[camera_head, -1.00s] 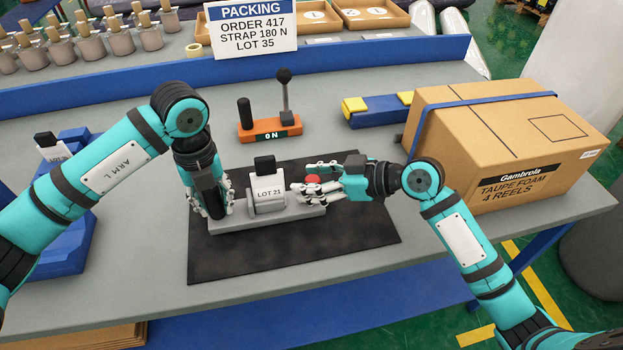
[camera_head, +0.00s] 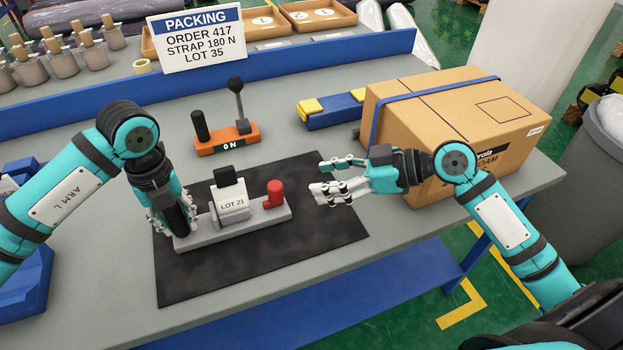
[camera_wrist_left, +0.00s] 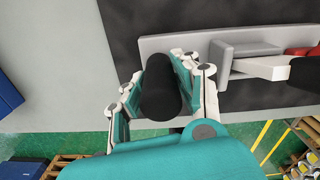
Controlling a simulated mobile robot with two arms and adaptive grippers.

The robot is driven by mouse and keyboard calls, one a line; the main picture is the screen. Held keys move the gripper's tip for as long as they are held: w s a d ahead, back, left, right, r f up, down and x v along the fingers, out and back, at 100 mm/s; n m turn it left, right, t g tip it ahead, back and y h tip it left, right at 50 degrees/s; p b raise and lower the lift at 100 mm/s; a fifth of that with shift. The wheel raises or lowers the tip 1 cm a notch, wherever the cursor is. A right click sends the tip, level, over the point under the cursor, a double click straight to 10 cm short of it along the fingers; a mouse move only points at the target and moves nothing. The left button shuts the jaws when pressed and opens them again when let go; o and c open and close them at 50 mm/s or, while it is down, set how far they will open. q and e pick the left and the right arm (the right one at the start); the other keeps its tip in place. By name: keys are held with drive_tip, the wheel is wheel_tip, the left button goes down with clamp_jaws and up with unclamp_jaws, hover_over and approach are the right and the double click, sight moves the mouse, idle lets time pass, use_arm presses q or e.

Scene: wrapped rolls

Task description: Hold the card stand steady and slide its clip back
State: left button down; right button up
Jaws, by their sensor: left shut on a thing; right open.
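The card stand has a grey base (camera_head: 248,228), a white card reading LOT 21 (camera_head: 232,205), a black block (camera_head: 226,176) above the card and a red upright piece (camera_head: 274,192) at its right end. I cannot tell which part is the clip. My left gripper (camera_head: 174,216) is shut at the base's left end. In the left wrist view, its fingers (camera_wrist_left: 160,90) close around a black post (camera_wrist_left: 160,86); the grey base (camera_wrist_left: 180,42) runs to the right. My right gripper (camera_head: 326,180) is open and empty, right of the red piece and apart from it.
The stand is on a black mat (camera_head: 300,255). A lever unit (camera_head: 226,140) marked ON, a PACKING sign (camera_head: 197,38) and a blue-yellow bar (camera_head: 335,109) are behind. A strapped carton (camera_head: 430,130) stands close behind my right gripper. The mat's front right is clear.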

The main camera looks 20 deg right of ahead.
idle(0.3)
use_arm(q)
drive_tip(key=c, duration=0.9)
unclamp_jaws()
